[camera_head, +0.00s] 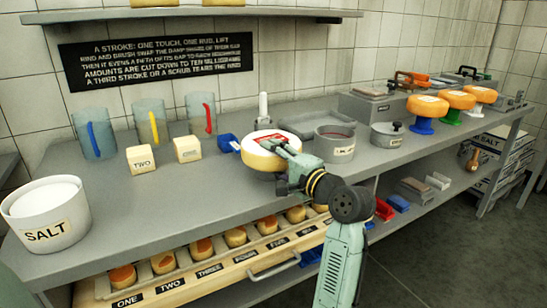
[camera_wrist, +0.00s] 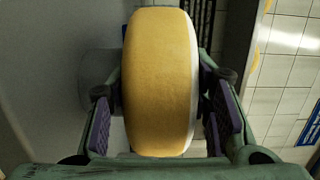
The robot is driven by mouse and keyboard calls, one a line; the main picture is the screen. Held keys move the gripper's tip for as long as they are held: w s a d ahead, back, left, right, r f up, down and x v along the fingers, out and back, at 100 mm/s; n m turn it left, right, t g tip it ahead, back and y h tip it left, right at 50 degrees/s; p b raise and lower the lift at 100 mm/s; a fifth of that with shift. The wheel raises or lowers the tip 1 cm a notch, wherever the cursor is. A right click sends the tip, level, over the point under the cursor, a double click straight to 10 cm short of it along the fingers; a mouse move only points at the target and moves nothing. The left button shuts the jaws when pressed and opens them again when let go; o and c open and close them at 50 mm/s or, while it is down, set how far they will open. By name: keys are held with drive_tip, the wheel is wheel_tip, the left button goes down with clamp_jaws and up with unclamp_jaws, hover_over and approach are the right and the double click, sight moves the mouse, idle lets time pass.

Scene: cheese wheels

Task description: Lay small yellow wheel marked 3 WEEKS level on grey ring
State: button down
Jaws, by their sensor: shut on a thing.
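A yellow wheel (camera_head: 262,160) with a pale, red-marked top face is in my gripper (camera_head: 284,150), over the middle of the bench in the head view. It looks slightly tilted there, and its marking is too small to read. In the wrist view, the wheel (camera_wrist: 158,85) stands between the two purple finger pads of my gripper (camera_wrist: 160,122), its yellow rind facing the camera. I cannot pick out a grey ring for certain. A round grey open vessel (camera_head: 334,150) with a label stands just right of the wheel. What lies under the wheel is hidden.
Cream blocks (camera_head: 141,159), clear jugs (camera_head: 152,122) and a salt tub (camera_head: 46,218) stand left on the bench (camera_head: 150,205). A lidded grey pot (camera_head: 386,137) and orange wheels on coloured stands (camera_head: 428,106) are right. A drawer (camera_head: 240,262) of small wheels is open below.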

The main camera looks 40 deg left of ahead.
drive_tip(key=c, duration=1)
unclamp_jaws()
drive_tip(key=shift+r, duration=0.2)
drive_tip(key=shift+o, duration=1.3)
drive_tip(key=shift+f, duration=0.35)
drive_tip(key=v, duration=1.2)
drive_tip(key=shift+r, duration=0.15)
